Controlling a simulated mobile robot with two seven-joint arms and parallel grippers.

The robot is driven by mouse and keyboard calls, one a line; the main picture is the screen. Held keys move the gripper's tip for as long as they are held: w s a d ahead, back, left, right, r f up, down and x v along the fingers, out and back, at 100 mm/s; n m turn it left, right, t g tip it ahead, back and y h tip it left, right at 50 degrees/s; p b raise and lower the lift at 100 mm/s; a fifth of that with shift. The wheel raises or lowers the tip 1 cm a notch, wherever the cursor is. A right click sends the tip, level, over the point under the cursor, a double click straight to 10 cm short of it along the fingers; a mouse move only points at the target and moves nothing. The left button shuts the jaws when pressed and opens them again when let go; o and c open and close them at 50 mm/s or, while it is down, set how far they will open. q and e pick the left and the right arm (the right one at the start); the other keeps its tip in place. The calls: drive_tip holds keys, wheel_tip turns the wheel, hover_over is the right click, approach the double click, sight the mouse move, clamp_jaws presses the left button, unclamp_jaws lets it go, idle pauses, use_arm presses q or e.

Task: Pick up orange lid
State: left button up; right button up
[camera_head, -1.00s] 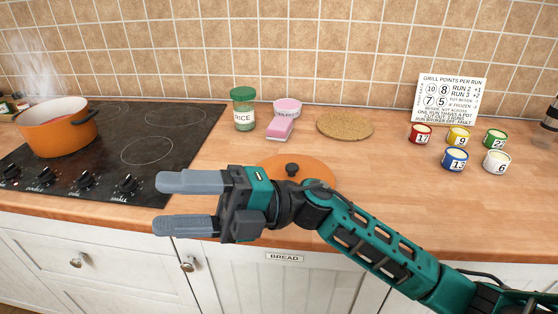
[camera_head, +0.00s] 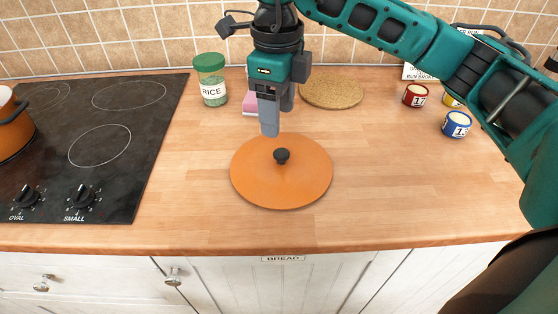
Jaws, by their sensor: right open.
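The orange lid (camera_head: 268,182) lies flat on the wooden countertop, a round disc with a black knob (camera_head: 282,156) at its middle. My right gripper (camera_head: 278,118) points down just behind and above the knob, its grey fingers seen nearly edge-on. It is open and empty, apart from the knob in the picture. My left gripper is not in view.
A black hob (camera_head: 95,140) with an orange pot (camera_head: 14,130) is at the left. Behind the lid are a rice jar (camera_head: 211,80), a pink sponge (camera_head: 249,103) and a cork mat (camera_head: 332,93). The counter right of the lid is clear.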

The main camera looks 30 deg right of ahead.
hover_over(281, 152)
drive_tip(key=f, duration=0.4)
drive_tip(key=shift+a+f, duration=0.25)
drive_tip(key=shift+a, duration=0.05)
drive_tip(key=f, duration=0.5)
drive_tip(key=shift+d+f, duration=0.1)
drive_tip(key=shift+d, duration=0.25)
clamp_jaws()
